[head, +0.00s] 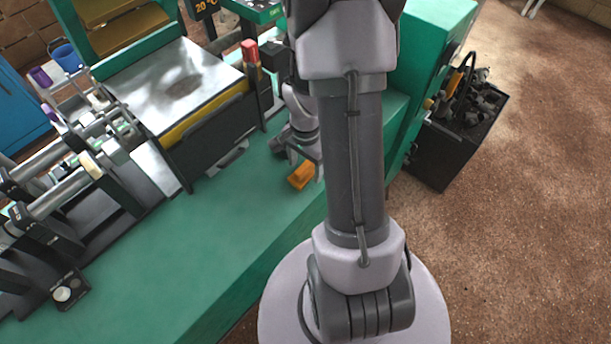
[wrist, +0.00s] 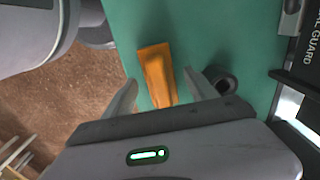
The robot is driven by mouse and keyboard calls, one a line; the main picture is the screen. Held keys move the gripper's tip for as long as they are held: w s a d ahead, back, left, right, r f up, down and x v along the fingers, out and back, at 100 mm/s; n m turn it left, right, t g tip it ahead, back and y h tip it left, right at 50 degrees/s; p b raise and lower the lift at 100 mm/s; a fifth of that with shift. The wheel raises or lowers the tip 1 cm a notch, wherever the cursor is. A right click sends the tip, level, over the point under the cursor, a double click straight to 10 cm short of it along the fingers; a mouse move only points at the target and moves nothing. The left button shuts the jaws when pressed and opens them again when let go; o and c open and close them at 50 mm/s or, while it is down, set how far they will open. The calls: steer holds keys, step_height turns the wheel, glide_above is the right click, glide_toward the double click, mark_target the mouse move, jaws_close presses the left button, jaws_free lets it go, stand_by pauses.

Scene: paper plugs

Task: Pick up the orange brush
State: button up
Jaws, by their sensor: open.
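The orange brush (head: 301,175) lies on the green bench top (head: 215,235), near its right edge, partly behind my arm in the head view. In the wrist view the orange brush (wrist: 157,74) lies lengthwise between my gripper's two fingers. My gripper (wrist: 158,88) is open, with one finger on each side of the brush and visible gaps to it. In the head view my gripper (head: 308,157) is just above and beside the brush, and its fingers are partly hidden.
A dark ring-shaped object (wrist: 223,81) sits right of the brush in the wrist view. A machine with a metal plate (head: 180,85) and rollers (head: 60,185) stand left on the bench. A black crate (head: 455,140) is on the floor at right.

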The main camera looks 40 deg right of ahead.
steer(key=shift+f, duration=0.65)
steer(key=shift+r, duration=0.2)
steer(key=shift+c, duration=0.5)
jaws_close()
